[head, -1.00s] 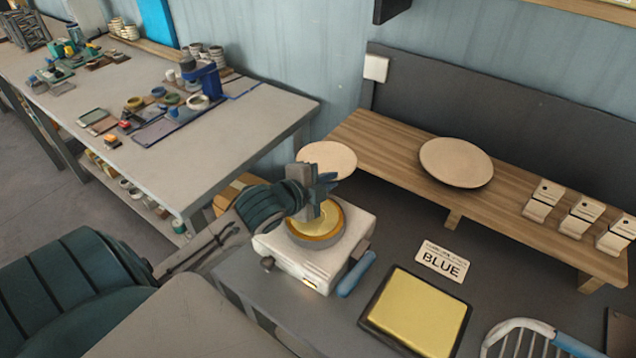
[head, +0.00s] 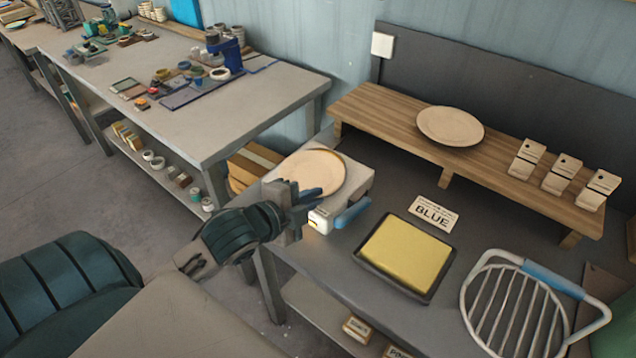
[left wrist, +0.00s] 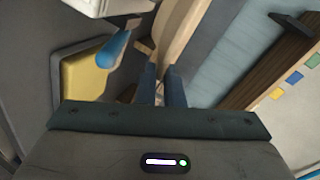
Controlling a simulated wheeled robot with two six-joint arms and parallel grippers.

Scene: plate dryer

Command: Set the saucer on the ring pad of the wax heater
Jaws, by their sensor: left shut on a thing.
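My left gripper (head: 305,194) is shut on the near rim of the saucer (head: 313,170), a round tan plate. In the left wrist view the saucer (left wrist: 184,35) shows nearly edge-on beyond the fingers (left wrist: 161,86). The saucer is over the white wax heater (head: 357,178) at the left end of the dark table. It covers the heater's ring pad, so I cannot tell whether it touches the pad. My right gripper is not in view.
A blue handle (head: 352,213) juts beside the heater. A yellow block in a dark tray (head: 388,277), a "BLUE" card (head: 434,213) and a wire rack (head: 515,308) lie to the right. Another tan plate (head: 450,126) stands on the wooden shelf (head: 385,115).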

